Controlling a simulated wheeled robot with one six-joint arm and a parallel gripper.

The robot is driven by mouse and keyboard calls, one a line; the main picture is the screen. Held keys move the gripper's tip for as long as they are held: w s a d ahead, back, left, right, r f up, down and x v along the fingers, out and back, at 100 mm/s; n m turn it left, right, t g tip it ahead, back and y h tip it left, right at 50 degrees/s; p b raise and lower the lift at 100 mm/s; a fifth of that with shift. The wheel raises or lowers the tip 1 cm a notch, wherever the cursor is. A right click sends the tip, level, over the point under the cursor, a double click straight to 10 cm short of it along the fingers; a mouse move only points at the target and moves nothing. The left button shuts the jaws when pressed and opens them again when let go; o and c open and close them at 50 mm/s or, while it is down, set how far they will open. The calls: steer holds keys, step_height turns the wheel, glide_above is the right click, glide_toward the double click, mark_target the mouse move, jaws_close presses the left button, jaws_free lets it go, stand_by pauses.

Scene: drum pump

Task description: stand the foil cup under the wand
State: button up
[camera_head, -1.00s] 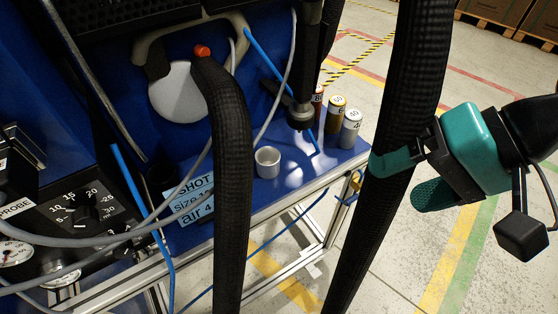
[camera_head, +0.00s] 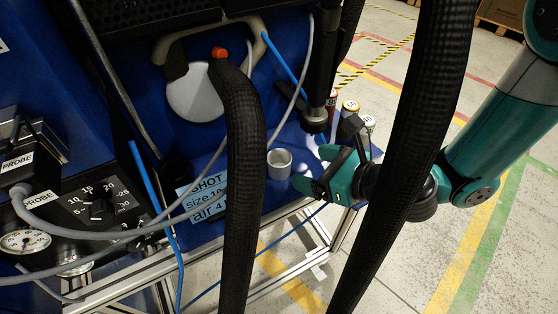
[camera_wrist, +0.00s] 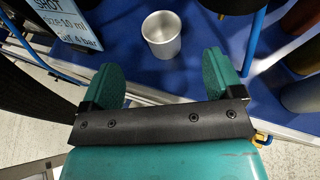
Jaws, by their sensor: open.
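The foil cup (camera_head: 279,165) is a small silver cup standing upright and looking empty on the blue bench top. It also shows in the wrist view (camera_wrist: 163,46), just beyond and between the fingertips. My gripper (camera_head: 314,169) is open and empty to the right of the cup, with its two teal fingers pointing at it and apart from it. The fingers also show in the wrist view (camera_wrist: 163,64). The wand (camera_head: 314,118) is a dark vertical tube with its tip above the bench, behind and right of the cup. The spot below the tip is partly hidden by my gripper.
Several capped bottles (camera_head: 350,110) stand behind my gripper. A thick black hose (camera_head: 245,200) hangs left of the cup, and another (camera_head: 405,170) crosses in front of my wrist. A light blue SHOT label (camera_head: 202,193) lies left. The bench's front edge is near.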

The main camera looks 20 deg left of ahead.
mark_target(271, 155)
steer(key=p+x, duration=0.2)
steer(key=x, duration=0.8)
steer(key=shift+w+d+f, duration=0.1)
steer(key=shift+f, duration=0.1)
steer(key=c, duration=1.1)
steer(key=shift+r, duration=0.1)
